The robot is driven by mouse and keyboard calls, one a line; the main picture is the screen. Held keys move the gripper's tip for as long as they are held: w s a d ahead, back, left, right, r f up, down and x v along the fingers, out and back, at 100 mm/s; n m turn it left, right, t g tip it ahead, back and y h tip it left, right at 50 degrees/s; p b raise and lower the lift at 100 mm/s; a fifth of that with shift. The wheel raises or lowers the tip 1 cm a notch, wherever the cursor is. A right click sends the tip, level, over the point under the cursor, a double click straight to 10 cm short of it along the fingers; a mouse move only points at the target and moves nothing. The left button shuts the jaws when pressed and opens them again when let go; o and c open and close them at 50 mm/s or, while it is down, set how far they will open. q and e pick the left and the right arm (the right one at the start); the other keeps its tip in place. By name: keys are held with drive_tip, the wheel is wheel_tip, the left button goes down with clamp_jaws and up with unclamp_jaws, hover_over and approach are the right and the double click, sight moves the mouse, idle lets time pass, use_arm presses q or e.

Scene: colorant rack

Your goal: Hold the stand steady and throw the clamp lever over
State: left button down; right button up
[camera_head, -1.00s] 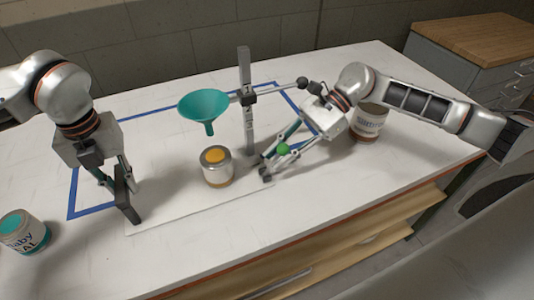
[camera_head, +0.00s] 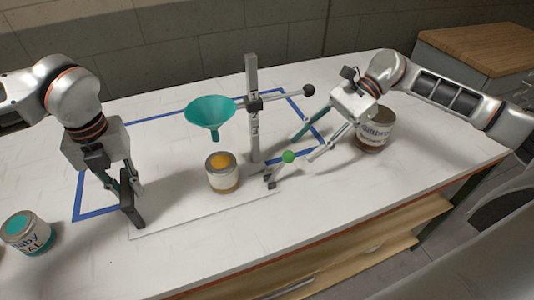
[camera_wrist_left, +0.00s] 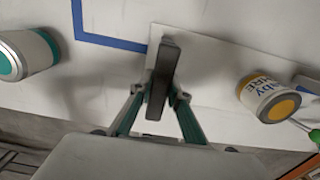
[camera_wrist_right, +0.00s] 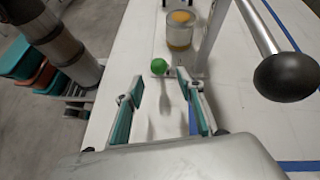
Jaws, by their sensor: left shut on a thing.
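The stand has a white base plate (camera_head: 165,226) and a grey numbered post (camera_head: 253,145). A teal funnel (camera_head: 211,112) hangs from a holder on the post. A green-knobbed lever (camera_head: 288,156) rises on a thin arm from a small dark fitting (camera_head: 270,182) at the plate's right end. The green knob also shows in the right wrist view (camera_wrist_right: 160,66). My left gripper (camera_wrist_left: 160,93) is shut on a dark upright bar (camera_wrist_left: 166,65) at the plate's left end. My right gripper (camera_head: 306,147) is open and empty, just right of the green knob, apart from it.
A can with a yellow-orange top (camera_head: 222,174) stands under the funnel. A black-knobbed rod (camera_head: 308,90) sticks out right from the post. Labelled cans stand at left (camera_head: 28,232) and behind my right gripper (camera_head: 374,130). Blue tape (camera_head: 104,215) marks the table.

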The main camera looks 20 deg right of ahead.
drive_tip(key=v, duration=0.5)
use_arm(q)
drive_tip(key=c, duration=1.8)
unclamp_jaws()
drive_tip(key=shift+c, duration=0.2)
use_arm(e)
drive_tip(key=shift+a, duration=0.1)
use_arm(q)
wheel_tip(320, 180, up, 12)
